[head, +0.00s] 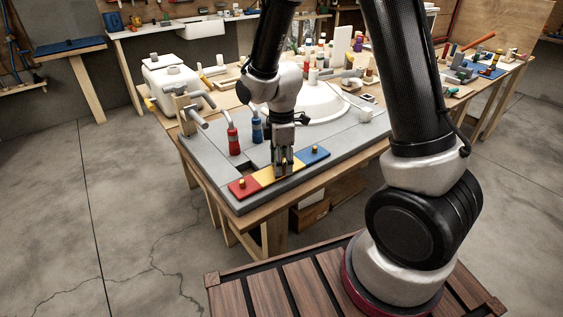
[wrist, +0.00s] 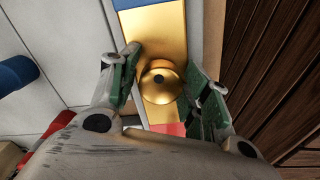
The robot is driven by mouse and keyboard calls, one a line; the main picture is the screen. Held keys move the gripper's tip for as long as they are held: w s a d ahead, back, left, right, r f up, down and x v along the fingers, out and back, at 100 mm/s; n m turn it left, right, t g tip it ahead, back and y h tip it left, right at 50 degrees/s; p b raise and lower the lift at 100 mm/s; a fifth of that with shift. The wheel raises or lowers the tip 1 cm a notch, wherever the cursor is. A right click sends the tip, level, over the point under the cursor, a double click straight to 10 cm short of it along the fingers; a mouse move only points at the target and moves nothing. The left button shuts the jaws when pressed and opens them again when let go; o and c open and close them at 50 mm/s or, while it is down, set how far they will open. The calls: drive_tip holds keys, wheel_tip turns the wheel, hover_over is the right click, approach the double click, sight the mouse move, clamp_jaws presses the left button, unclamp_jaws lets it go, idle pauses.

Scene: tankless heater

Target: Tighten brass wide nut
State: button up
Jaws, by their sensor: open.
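A round brass nut (wrist: 161,83) with a dark hole in its centre sits on the yellow section (wrist: 157,30) of a coloured strip. In the head view the yellow section (head: 263,177) shows between red and blue sections, and my gripper hides the nut. My gripper (head: 283,170) points down over the strip. In the wrist view its two green-padded fingers (wrist: 163,92) are apart, one on each side of the nut. The right finger looks close to the nut's edge; I cannot tell whether either finger touches it.
Small brass pieces sit on the red section (head: 242,184) and the blue section (head: 315,150). A red bottle-like piece (head: 233,140) and a blue one (head: 257,128) stand behind on the grey board (head: 205,145). The floor at left is clear.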

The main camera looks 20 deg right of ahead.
drive_tip(key=n, duration=0.4)
drive_tip(key=shift+n, duration=0.4)
drive_tip(key=shift+r, duration=0.1)
drive_tip(key=c, duration=1)
drive_tip(key=m, duration=0.5)
drive_tip(key=shift+c, duration=0.2)
drive_tip(key=m, duration=0.3)
drive_tip(key=shift+m, duration=0.4)
